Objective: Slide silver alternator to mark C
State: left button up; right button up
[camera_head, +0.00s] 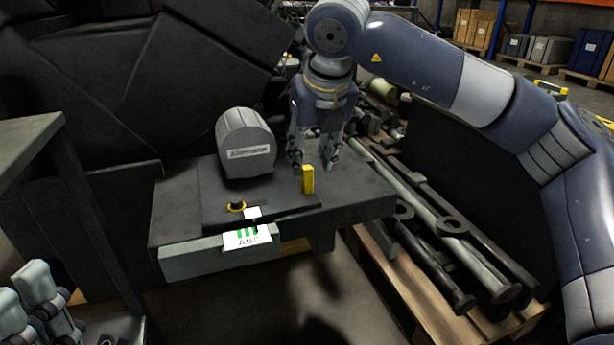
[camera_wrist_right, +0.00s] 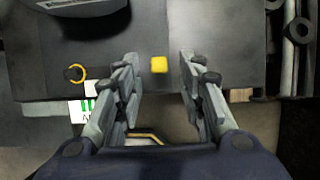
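The silver alternator (camera_head: 246,145), a grey drum with a label, sits on a dark sliding plate on the bench. A yellow upright handle (camera_head: 308,180) stands at the plate's right end; it also shows in the wrist view (camera_wrist_right: 159,65). A white card (camera_head: 247,238) with green bars and the letters A B C is on the bench's front edge. My right gripper (camera_head: 313,165) is open at the yellow handle. In the wrist view its fingers (camera_wrist_right: 160,85) stand wide apart, with the handle in line with the gap. My left gripper (camera_head: 28,300) shows partly at the bottom left.
A black knob with a yellow ring (camera_head: 236,206) sits at the plate's front left. A small white tag (camera_head: 253,213) is above the card. A wooden pallet (camera_head: 400,290) with long dark shafts lies right of the bench. A dark table (camera_head: 30,140) stands at left.

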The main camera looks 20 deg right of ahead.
aim_at(308, 168)
jog(key=b+x, duration=0.1)
jog(key=x, duration=0.4)
grip_shut()
